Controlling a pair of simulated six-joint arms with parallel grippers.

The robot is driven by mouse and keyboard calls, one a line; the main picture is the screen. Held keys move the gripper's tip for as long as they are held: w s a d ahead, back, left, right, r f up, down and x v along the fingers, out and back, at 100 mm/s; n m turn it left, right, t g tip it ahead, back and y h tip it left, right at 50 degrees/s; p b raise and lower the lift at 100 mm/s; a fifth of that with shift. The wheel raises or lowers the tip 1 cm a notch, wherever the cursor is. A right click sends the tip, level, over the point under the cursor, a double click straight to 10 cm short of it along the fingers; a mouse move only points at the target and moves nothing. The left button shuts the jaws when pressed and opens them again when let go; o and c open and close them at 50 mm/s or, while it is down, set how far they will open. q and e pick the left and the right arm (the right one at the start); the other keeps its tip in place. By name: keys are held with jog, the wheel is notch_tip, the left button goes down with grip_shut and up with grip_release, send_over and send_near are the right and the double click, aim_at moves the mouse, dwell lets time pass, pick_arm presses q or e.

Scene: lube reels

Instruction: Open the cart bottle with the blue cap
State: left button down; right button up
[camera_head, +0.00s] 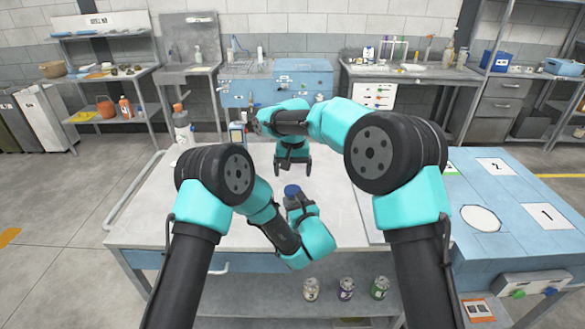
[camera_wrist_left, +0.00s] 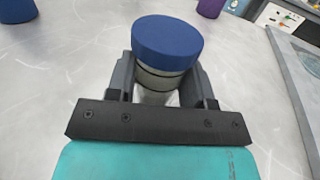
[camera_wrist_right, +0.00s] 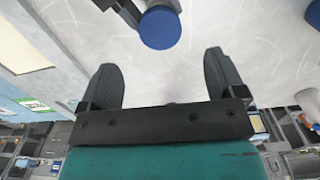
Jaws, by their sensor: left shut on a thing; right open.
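The cart bottle's blue cap (camera_head: 291,190) shows above my left gripper (camera_head: 296,201) over the middle of the cart top. In the left wrist view, the blue cap (camera_wrist_left: 167,41) stands clear above the fingers. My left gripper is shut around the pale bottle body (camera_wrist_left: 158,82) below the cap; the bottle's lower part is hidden. My right gripper (camera_head: 293,168) is open and empty, just beyond the cap in the head view. In the right wrist view, the blue cap (camera_wrist_right: 160,27) lies ahead of the open fingers (camera_wrist_right: 162,70), apart from them.
A bottle with an orange cap (camera_head: 182,128) stands at the cart's far left. A blue-and-white container (camera_head: 237,133) stands at its back. A blue table (camera_head: 505,215) with numbered white marks is at the right. Several cans (camera_head: 346,289) stand on the shelf below.

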aim_at(293, 189)
jog(key=shift+f, duration=3.6)
jog(key=c, duration=0.9)
jog(key=o, duration=0.9)
jog(key=shift+o, duration=0.2)
jog(key=shift+r, duration=2.3)
jog(key=shift+c, duration=0.2)
